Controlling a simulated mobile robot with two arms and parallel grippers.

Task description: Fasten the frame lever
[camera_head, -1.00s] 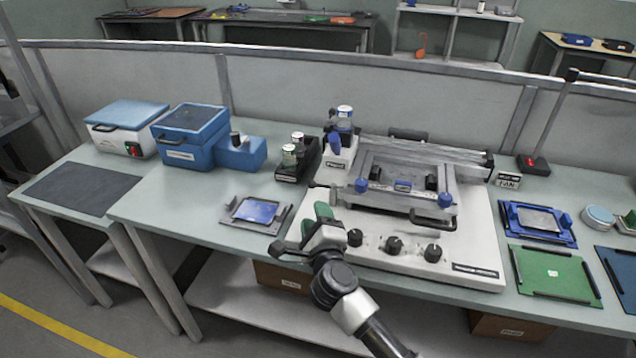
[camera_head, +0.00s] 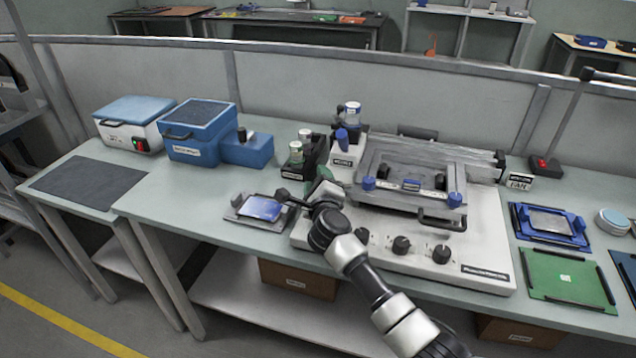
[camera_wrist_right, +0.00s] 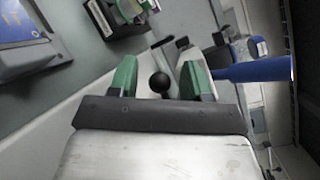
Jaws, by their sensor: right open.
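The printing machine (camera_head: 455,263) stands on the bench with its grey frame (camera_head: 375,188) lying flat over the bed. My right gripper (camera_head: 308,186) is at the machine's left edge, by the frame's left side. In the right wrist view its two green fingers (camera_wrist_right: 160,78) are apart, with nothing clamped. A lever with a black ball knob (camera_wrist_right: 160,83) shows between and just beyond the fingertips; I cannot tell whether they touch it. In the head view the gripper hides the knob. My left gripper is not in view.
A fixture with a blue plate (camera_head: 261,208) lies left of my right gripper. A bottle rack (camera_head: 296,172) stands behind it. A blue handle (camera_wrist_right: 250,70) is close by the right finger in the wrist view. Blue and green trays (camera_head: 568,280) lie to the right.

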